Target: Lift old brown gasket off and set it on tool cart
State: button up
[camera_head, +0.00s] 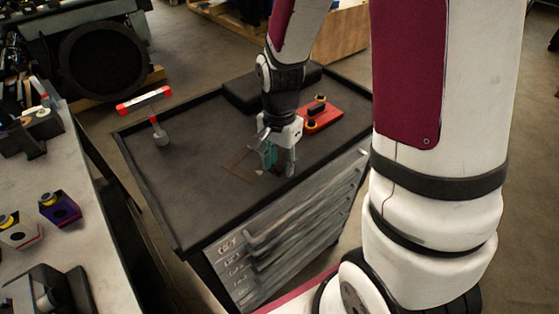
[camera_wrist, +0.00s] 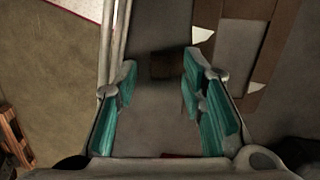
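The brown gasket (camera_head: 236,164) is a thin flat frame lying on the top of the tool cart (camera_head: 190,205), left of my gripper. It also shows in the wrist view at the upper right (camera_wrist: 268,55), beside the right finger and running out of the frame. My gripper (camera_head: 279,166) is low over the cart top near the front edge. In the wrist view its teal-padded fingers (camera_wrist: 160,78) are apart with nothing held between them. I cannot tell whether the fingertips touch the cart.
A red-headed hammer-like tool (camera_head: 146,102) is at the cart's far left. A red tray (camera_head: 320,115) with small parts and a black case (camera_head: 245,93) are at the back right. A bench (camera_head: 75,190) with several parts stands left.

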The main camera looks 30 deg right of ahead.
notch_tip(320, 180, up, 12)
dwell(0.7)
dwell(0.8)
